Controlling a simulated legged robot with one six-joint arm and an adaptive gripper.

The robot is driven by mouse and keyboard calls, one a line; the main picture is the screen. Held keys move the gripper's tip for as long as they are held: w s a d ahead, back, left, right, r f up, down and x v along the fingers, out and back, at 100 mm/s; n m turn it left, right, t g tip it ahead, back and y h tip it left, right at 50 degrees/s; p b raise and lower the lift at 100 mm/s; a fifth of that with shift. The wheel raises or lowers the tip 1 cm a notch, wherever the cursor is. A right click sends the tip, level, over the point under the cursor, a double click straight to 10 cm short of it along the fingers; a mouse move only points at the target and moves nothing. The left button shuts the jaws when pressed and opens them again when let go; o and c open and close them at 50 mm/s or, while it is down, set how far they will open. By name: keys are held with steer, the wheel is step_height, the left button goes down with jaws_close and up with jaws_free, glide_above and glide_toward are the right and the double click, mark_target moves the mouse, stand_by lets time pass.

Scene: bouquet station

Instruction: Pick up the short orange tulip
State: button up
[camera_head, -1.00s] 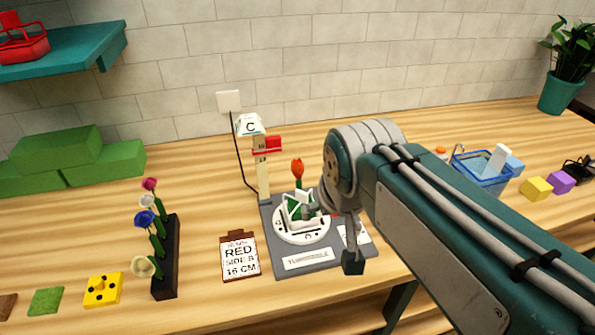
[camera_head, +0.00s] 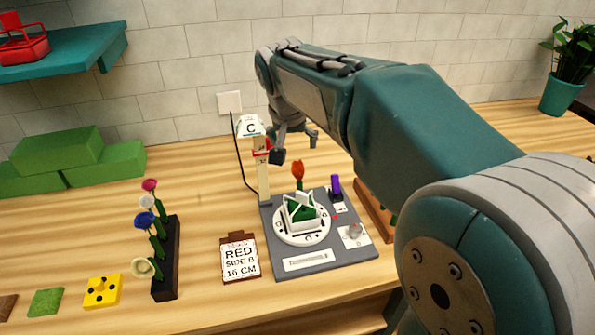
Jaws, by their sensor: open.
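An orange-red tulip (camera_head: 298,170) stands upright in the white and green holder (camera_head: 300,209) on the round white turntable. I cannot tell if it is the short orange tulip; no other orange flower shows. My gripper (camera_head: 295,147) is open and empty, with its fingers apart, above and behind the tulip head, near the post with the C sign. My arm crosses the right half of the view and hides much of the bench there. A wooden rack (camera_head: 367,208) shows only in part beside my arm.
A grey base (camera_head: 328,257) carries the turntable, a purple knob (camera_head: 335,187) and a silver knob. The C-sign post (camera_head: 263,185) stands at its back left. A black rack (camera_head: 166,275) holds several flowers at left. A card (camera_head: 240,259) reads RED, SIDE B, 16 CM.

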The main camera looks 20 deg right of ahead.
mark_target(298, 161)
steer(key=x, duration=1)
steer(key=shift+s+d+f, duration=0.1)
steer(key=shift+d+f, duration=0.1)
steer(key=shift+d, duration=0.15)
steer(key=c, duration=0.9)
